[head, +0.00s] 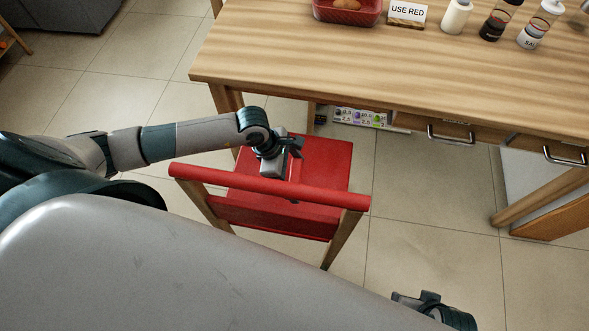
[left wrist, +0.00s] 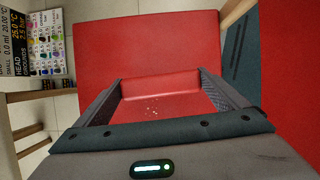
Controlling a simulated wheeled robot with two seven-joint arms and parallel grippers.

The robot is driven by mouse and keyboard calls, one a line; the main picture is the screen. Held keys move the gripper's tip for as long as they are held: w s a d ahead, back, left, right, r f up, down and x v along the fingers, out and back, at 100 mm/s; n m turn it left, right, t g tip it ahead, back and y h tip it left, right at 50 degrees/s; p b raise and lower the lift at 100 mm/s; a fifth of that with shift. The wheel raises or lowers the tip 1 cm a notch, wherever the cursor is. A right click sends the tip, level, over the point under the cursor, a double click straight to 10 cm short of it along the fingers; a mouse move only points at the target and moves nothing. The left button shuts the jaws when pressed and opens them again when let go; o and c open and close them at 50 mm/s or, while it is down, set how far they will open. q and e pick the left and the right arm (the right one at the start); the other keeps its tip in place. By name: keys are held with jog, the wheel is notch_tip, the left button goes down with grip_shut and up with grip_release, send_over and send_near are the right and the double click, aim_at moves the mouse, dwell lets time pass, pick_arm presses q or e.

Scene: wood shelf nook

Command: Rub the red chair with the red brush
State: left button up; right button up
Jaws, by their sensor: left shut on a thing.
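The red chair stands in front of the table, with its red seat (head: 325,160) and red backrest bar (head: 270,187) in the head view. The seat (left wrist: 150,42) also fills the top of the left wrist view. My left gripper (head: 288,150) is over the seat, beyond the backrest bar. In the left wrist view it is shut on the red brush (left wrist: 165,100), whose red body spans between the two fingers. The brush's underside is hidden, so I cannot tell whether it touches the seat. My right gripper (head: 432,308) shows partly at the bottom right; its fingers are unclear.
The wooden table (head: 400,70) stands behind the chair, with drawer handles (head: 450,134) on its front. On it are a red tray (head: 347,12), a "USE RED" sign (head: 407,13) and several bottles. A labelled box (head: 360,117) is under the table. The tiled floor right of the chair is clear.

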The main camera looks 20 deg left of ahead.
pick_arm(q)
jog(key=shift+r+p, duration=0.85)
jog(key=shift+r, duration=0.6)
pick_arm(e)
jog(key=shift+r, duration=1.05)
jog(key=shift+f, duration=0.1)
